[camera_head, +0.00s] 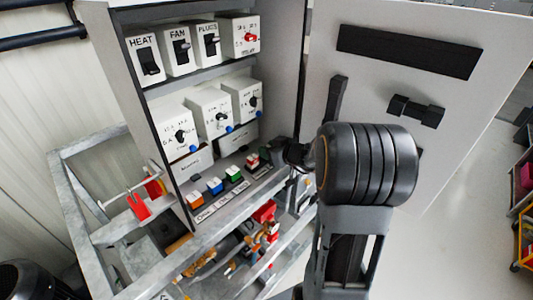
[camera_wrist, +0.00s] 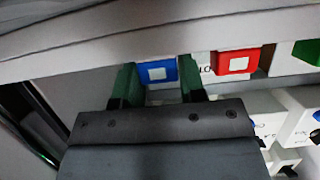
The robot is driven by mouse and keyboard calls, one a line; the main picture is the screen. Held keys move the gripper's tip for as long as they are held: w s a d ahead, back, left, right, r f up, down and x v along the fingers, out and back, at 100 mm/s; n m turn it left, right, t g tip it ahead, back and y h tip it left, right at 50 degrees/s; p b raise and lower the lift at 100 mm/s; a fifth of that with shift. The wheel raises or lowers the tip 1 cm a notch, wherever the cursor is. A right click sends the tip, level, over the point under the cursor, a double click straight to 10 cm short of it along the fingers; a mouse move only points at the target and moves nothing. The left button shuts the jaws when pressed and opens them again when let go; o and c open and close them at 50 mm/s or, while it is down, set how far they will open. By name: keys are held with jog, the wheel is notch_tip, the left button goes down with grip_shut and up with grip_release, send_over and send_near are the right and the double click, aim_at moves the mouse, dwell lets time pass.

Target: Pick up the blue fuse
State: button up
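In the wrist view a blue fuse (camera_wrist: 157,70) with a pale square on its face lies between the two green fingertips of my gripper (camera_wrist: 159,82). One finger is on each side of it, apparently open, with a narrow gap on the right; contact on the left is unclear. In the head view my gripper (camera_head: 284,153) reaches into the right end of the fuse row and hides what is there. Another blue fuse (camera_head: 214,185) stands further left in that row.
A red fuse (camera_wrist: 237,62) and a green fuse (camera_wrist: 308,51) stand to the right in the wrist view. An orange fuse (camera_head: 196,199) ends the row at left. White switch boxes (camera_head: 215,114) fill the cabinet shelves above. The open cabinet door (camera_head: 450,100) is behind my arm.

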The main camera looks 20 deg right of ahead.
jog(key=c, duration=0.4)
jog(key=shift+r, duration=0.1)
